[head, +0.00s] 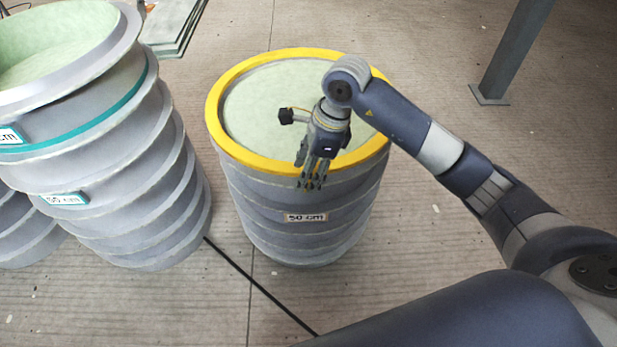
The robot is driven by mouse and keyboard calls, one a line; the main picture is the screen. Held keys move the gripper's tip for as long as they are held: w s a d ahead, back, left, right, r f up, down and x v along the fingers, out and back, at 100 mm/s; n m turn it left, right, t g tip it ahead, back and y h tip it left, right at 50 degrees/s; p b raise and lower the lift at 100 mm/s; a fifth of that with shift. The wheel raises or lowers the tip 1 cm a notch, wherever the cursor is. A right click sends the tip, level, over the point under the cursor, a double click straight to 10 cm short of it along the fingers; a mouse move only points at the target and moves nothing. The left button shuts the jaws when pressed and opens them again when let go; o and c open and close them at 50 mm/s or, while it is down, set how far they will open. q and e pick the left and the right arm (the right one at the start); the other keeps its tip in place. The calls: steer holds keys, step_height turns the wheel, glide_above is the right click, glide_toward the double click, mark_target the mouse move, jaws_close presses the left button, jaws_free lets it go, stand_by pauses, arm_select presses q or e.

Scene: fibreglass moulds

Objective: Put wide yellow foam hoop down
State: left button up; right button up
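The wide yellow foam hoop (232,145) lies level around the top rim of the middle stack of round grey moulds (306,235), which has a "50 cm" label on its front. The pale green inside (255,105) of the top mould shows within the hoop. I see no clear gap between hoop and rim. My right gripper (313,183) comes in from the right and points down over the front part of the hoop, its fingertips in front of the yellow band. The fingers sit close together; whether they pinch the hoop is hidden. My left gripper is out of view.
A taller stack of grey moulds (150,215) with a teal band and "50 cm" label stands close on the left. A dark post (515,50) stands at the upper right. A black cable (262,288) crosses the floor. The floor (440,260) right of the middle stack is clear.

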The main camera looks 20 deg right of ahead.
steer(key=shift+w+d+f, duration=0.1)
steer(key=shift+d+f, duration=0.05)
step_height(320, 180, down, 3)
steer(key=shift+f, duration=0.1)
steer(key=o, duration=1)
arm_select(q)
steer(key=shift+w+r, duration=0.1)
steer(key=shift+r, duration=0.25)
arm_select(e)
steer(key=shift+r, duration=0.3)
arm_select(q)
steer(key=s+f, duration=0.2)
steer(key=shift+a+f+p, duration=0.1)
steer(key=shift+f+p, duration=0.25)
arm_select(e)
steer(key=v, duration=1.1)
steer(key=shift+d+r, duration=0.1)
steer(key=shift+r, duration=0.1)
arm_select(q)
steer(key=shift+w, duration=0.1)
